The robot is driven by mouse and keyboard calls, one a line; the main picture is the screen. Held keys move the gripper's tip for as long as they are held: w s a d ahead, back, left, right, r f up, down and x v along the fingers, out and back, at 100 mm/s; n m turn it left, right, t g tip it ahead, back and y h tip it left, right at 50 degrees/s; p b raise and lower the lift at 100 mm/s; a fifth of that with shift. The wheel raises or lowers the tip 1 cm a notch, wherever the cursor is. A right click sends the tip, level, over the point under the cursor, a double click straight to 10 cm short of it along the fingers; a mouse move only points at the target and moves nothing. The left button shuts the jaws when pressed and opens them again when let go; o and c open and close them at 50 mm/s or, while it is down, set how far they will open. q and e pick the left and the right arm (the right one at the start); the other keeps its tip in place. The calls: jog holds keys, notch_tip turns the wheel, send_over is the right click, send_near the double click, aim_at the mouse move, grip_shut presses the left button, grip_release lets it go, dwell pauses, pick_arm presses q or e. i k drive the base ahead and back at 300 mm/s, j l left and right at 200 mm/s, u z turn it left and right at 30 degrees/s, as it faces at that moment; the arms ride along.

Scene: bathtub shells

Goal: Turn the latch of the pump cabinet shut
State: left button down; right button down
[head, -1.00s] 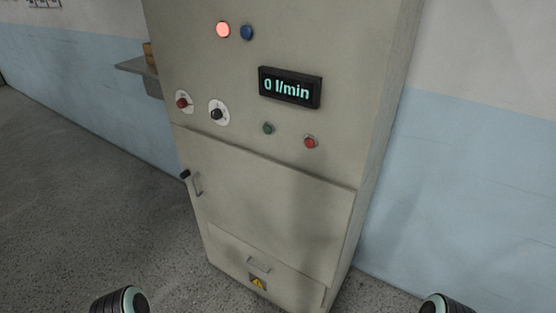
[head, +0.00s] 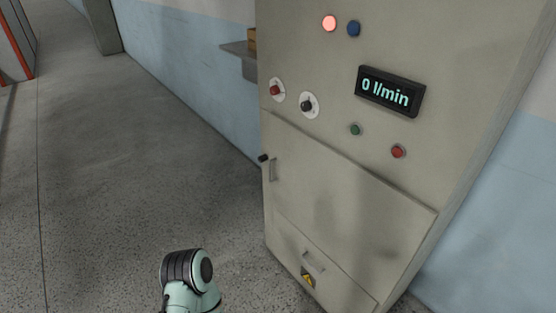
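The pump cabinet (head: 345,185) is a tall grey-beige box right of centre in the head view. Its door fills the middle part and looks closed against the frame. A small dark latch knob (head: 263,157) sticks out at the door's upper left edge. Neither gripper is in view.
The cabinet's upper panel has a display (head: 390,91) reading 0 l/min, a lit red lamp (head: 330,23), a blue button (head: 353,29) and two knobs. A wall shelf (head: 241,56) juts out behind its left side. The floor (head: 130,170) to the left is clear.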

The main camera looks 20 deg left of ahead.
aim_at(262, 158)
jog(key=i+j, duration=0.15)
jog(key=j, duration=0.25)
jog(key=i+j+z, duration=0.1)
jog(key=j, duration=0.3)
jog(key=i+j, duration=0.2)
jog(key=j, duration=0.25)
jog(key=i+j+z, duration=0.1)
jog(key=j, duration=0.3)
jog(key=i+j, duration=0.15)
jog(key=j, duration=0.3)
jog(key=i+j+z, duration=0.1)
jog(key=j, duration=0.3)
jog(key=i+j, duration=0.1)
jog(key=j, duration=0.35)
